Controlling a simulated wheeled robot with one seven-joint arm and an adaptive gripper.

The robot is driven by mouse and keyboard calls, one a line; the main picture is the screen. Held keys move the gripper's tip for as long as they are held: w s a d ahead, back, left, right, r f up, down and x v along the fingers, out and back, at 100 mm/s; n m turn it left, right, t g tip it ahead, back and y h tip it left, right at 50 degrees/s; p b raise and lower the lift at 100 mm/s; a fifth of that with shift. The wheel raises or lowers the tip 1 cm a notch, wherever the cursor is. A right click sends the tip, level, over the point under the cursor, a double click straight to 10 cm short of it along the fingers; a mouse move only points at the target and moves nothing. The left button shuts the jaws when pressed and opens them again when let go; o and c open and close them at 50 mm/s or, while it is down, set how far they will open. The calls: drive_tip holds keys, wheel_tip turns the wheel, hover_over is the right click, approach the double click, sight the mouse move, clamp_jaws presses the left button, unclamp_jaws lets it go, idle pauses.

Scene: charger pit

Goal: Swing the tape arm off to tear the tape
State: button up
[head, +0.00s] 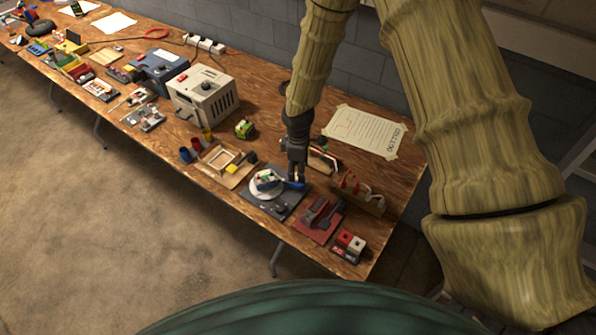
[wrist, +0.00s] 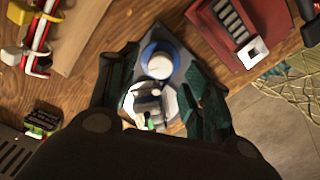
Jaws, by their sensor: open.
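A dark base plate (head: 283,212) near the front edge of the bench carries a white round disc (head: 259,194) with a small white-and-green part on it. A blue part (head: 293,185), likely the tape arm, sits at the disc's right side. In the wrist view a blue ring with a white round centre (wrist: 160,64) is beside the white disc (wrist: 172,104) and its grey part. My gripper (head: 297,179) points down just above the blue part. Its dark fingers (wrist: 156,88) are apart, either side of the fixture. Contact and the tape itself cannot be made out.
A red fixture (head: 318,221) stands close on the right, with red and white blocks (head: 349,242) beyond it. A wooden rack (head: 357,196) is to the right and a wooden tray (head: 222,166) to the left. A grey box (head: 204,95) stands farther left. A paper sheet (head: 365,131) lies behind.

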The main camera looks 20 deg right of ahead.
drive_tip(key=shift+f+p, duration=0.35)
drive_tip(key=shift+f, duration=1)
drive_tip(key=c, duration=1)
